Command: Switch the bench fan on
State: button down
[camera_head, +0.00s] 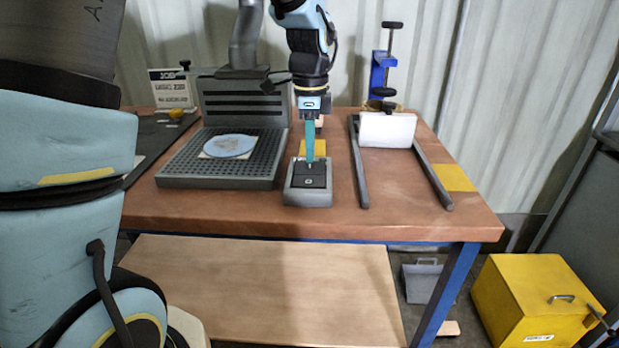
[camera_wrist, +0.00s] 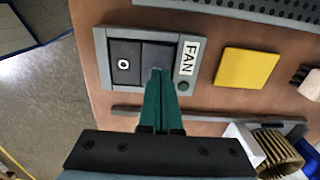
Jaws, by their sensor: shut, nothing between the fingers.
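The fan switch is a grey box (camera_head: 294,197) on the bench with a black two-part rocker. In the wrist view its rocker (camera_wrist: 123,50) has a white "O" on the left half, and a FAN label (camera_wrist: 187,57) sits beside it. A small dark green lamp (camera_wrist: 184,86) is below the label and looks unlit. My gripper (camera_head: 310,166) is shut and empty, pointing down at the switch. In the wrist view the fingertips (camera_wrist: 158,72) are over the unmarked half; I cannot tell whether they touch it. The fingers hide part of that half.
A perforated grey tray (camera_head: 190,182) with a louvred back and duct stands left of the switch, a pale blue disc (camera_head: 229,146) on it. A yellow square (camera_head: 313,148) lies behind the switch. Dark rails (camera_head: 358,170) and a white block (camera_head: 387,130) are to the right.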

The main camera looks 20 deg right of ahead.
aim_at(310, 165)
jog(key=shift+f+b, duration=0.4)
jog(key=shift+f, duration=0.35)
dwell(0.3)
notch_tip(310, 165, up, 7)
jog(key=p, duration=0.6)
jog(key=shift+r+p, duration=0.1)
jog(key=shift+p, duration=0.25)
jog(key=s+a+f+n, duration=0.1)
jog(key=s+a+n, duration=0.1)
jog(key=a+n, duration=0.9)
jog(key=s+a+f+n+t, duration=0.1)
jog(key=s+a+f+n, duration=0.1)
jog(key=a+n, duration=0.9)
jog(key=a, duration=0.8)
jog(key=shift+f+t, duration=0.2)
jog(key=shift+t, duration=0.1)
